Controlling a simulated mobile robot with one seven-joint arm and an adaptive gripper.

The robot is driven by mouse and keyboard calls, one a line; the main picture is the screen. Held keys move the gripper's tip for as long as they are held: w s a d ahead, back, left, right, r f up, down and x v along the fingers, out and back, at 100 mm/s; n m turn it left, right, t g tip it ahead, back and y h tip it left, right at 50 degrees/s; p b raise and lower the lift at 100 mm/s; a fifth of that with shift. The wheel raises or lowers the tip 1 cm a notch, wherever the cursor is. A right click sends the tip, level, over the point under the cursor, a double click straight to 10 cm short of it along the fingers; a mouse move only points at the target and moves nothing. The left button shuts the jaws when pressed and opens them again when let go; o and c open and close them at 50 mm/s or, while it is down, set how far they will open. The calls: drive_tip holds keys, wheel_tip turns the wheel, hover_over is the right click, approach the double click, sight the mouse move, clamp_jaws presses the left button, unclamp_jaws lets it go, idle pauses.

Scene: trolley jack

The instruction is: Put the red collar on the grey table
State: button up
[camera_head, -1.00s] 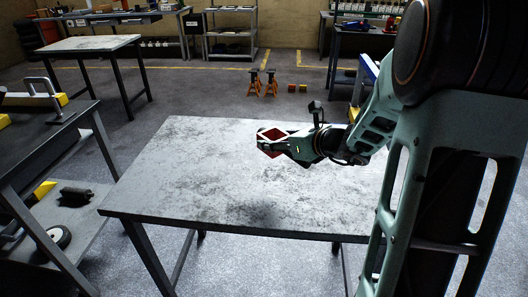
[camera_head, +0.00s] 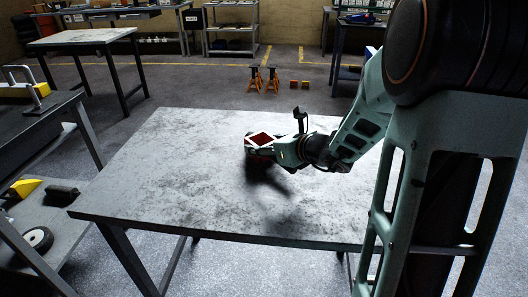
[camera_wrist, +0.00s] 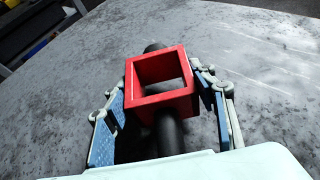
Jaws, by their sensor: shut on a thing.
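The red collar (camera_wrist: 162,106) is a square open frame, seen in the wrist view between the two blue-padded fingers of my gripper (camera_wrist: 160,95). My gripper is shut on it. A dark round bar (camera_wrist: 169,135) shows on both sides of the collar; I cannot tell whether it is joined to it. In the head view my gripper (camera_head: 261,146) holds the collar (camera_head: 260,138) over the middle of the grey table (camera_head: 170,170). Whether the collar touches the tabletop is unclear.
The grey tabletop is otherwise bare, with free room around my gripper. A darker bench (camera_head: 40,118) with a lower shelf stands at the left. Orange jack stands (camera_head: 263,79) and small orange blocks (camera_head: 299,83) sit on the floor behind the table.

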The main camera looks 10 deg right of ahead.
drive_tip(key=shift+f, duration=0.55)
drive_tip(key=shift+f+b, duration=0.15)
drive_tip(key=shift+b, duration=0.25)
drive_tip(key=o, duration=1.3)
drive_tip(key=shift+c, duration=0.2)
drive_tip(key=shift+s+r+p, duration=0.1)
drive_tip(key=shift+r+p, duration=0.15)
drive_tip(key=shift+p, duration=0.05)
drive_tip(key=p+v, duration=0.3)
drive_tip(key=v, duration=0.8)
drive_tip(key=shift+s+d, duration=0.2)
drive_tip(key=shift+s, duration=0.2)
drive_tip(key=shift+r, duration=0.15)
